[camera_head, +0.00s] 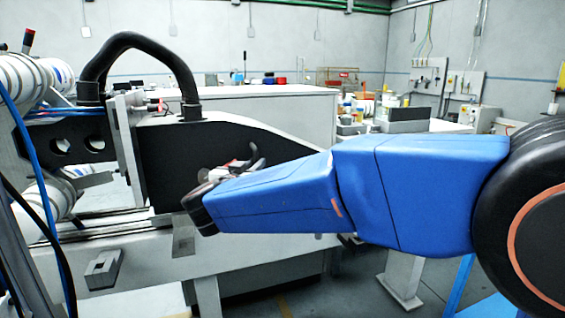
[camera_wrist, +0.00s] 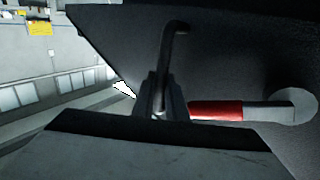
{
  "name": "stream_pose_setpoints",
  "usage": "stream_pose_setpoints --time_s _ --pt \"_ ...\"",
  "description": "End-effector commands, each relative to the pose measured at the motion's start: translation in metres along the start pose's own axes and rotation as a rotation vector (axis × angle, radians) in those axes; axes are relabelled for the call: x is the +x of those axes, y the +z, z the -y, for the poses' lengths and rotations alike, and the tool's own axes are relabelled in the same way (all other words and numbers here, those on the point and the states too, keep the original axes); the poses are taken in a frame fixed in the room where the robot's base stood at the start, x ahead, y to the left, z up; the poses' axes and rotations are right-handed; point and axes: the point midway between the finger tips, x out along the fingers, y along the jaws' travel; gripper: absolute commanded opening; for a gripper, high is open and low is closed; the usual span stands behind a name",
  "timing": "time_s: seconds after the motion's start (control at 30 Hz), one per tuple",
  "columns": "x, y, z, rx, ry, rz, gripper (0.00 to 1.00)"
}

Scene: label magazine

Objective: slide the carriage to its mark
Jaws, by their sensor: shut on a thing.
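The carriage (camera_head: 165,150) is a large black plate body on a rail (camera_head: 110,228) at the left of the head view. Its dark side also fills the upper right of the wrist view (camera_wrist: 235,60). My gripper (camera_wrist: 160,100) is at this side, with its fingers closed around a bent dark rod (camera_wrist: 174,32). In the head view my blue arm hides most of the gripper. A red sleeve (camera_wrist: 216,110) on a grey peg lies right of the fingers. A small white pointed piece (camera_wrist: 124,90) shows left of them; I cannot tell whether it is the mark.
A thick black hose (camera_head: 135,42) arches over the carriage. Blue cables (camera_head: 28,150) hang at the left. A grey block (camera_head: 103,268) sticks out below the rail. A cluttered bench (camera_head: 375,125) stands behind my arm. Floor shows at the lower right.

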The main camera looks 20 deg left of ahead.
Motion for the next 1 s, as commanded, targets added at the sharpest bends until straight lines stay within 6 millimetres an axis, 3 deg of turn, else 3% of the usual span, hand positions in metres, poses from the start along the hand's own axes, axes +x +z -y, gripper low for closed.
stream_pose_setpoints --time_s 0.03,0.5,0.7,1.0 --pt "-0.011 0.002 0.018 -0.002 -0.011 0.002 0.00" --pt "-0.081 0.003 0.123 -0.001 -0.011 0.000 0.00" --pt "-0.101 0.002 0.153 0.000 -0.005 0.000 0.00" --pt "-0.115 0.002 0.174 0.000 0.004 0.001 0.00"
